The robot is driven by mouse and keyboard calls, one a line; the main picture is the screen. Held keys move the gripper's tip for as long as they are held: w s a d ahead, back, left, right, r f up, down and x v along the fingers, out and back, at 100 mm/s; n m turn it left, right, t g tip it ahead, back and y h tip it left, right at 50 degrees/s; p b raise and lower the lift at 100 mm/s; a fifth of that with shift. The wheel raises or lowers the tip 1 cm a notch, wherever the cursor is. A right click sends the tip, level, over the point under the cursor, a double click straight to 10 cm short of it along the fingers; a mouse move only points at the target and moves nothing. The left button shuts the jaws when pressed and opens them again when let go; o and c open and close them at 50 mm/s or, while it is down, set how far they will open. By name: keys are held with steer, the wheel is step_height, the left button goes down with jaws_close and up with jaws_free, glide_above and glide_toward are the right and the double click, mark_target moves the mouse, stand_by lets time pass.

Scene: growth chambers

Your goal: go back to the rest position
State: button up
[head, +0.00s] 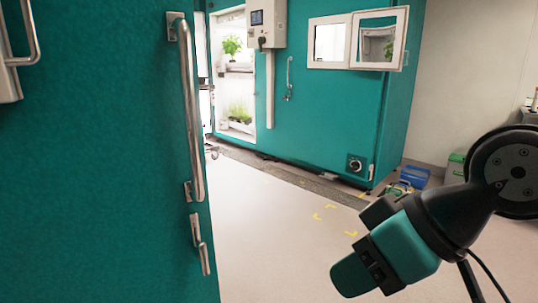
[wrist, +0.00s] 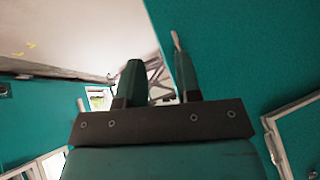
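My gripper (head: 355,274) is at the lower right of the head view, at the end of my bent arm. It is in front of the pale floor and touches nothing that I can see. In the wrist view its two dark teal fingers stand apart with a clear gap between them (wrist: 156,78), and nothing is held there. The head view shows the fingers too much from the side to part them.
A large teal door (head: 100,150) with a long metal handle (head: 190,110) fills the left. A teal growth chamber (head: 320,110) with plants (head: 232,46) stands at the back. A blue crate (head: 414,177) lies near its right corner. The floor (head: 275,235) between is clear.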

steer(key=s+d+f+g+h, duration=0.2)
steer(key=s+d+f+g, duration=0.1)
steer(key=s+d, duration=0.1)
step_height(320, 180, up, 16)
steer(key=s+p, duration=0.1)
steer(key=p, duration=1.5)
steer(key=shift+d+m, duration=0.35)
steer(key=shift+m, duration=0.05)
steer(key=shift+s, duration=0.1)
